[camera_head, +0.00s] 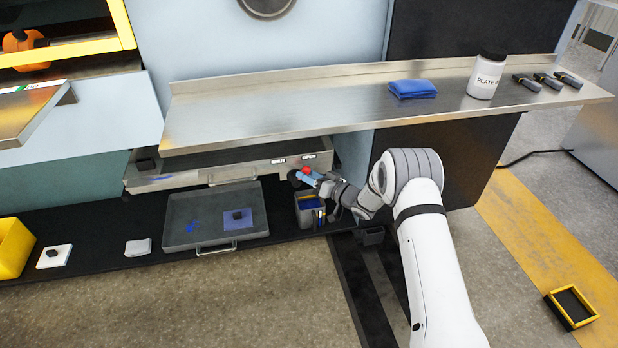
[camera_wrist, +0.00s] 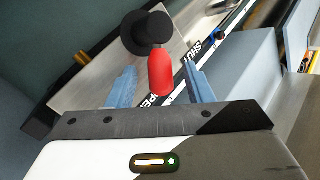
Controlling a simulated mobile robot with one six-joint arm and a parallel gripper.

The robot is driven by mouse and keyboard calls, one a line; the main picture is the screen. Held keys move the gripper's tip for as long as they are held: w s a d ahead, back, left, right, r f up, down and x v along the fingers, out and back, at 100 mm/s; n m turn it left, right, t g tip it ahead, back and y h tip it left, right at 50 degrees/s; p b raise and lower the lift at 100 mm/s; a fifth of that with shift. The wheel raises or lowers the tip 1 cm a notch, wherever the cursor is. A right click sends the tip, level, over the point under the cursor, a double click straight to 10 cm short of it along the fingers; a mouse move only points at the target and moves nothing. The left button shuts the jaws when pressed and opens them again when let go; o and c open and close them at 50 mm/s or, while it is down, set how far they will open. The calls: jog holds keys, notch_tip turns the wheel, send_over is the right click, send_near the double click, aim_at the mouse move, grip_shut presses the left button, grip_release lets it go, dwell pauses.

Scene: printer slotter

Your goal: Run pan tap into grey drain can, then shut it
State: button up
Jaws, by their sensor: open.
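The pan (camera_head: 210,172) is a long metal tray under the shelf, with SHUT and OPEN marked on its front. Its tap has a black hub (camera_wrist: 147,33) and a red handle (camera_wrist: 161,75), which also shows as a red spot in the head view (camera_head: 306,170). The handle points toward the OPEN lettering. My gripper (camera_wrist: 159,68) is open, with one blue finger on each side of the red handle; contact is unclear. The grey drain can (camera_head: 306,218) stands below the tap, with blue showing inside. I cannot make out a stream.
A grey tray (camera_head: 180,238) with blue stains and a dark-centred blue pad lies left of the can. The metal shelf (camera_head: 330,100) overhangs the pan, bearing a blue cloth (camera_head: 412,89) and a white jar (camera_head: 486,78). A yellow bin (camera_head: 14,250) stands far left.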

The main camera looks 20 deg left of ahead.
jog(key=shift+c, duration=0.2)
grip_shut()
dwell(0.4)
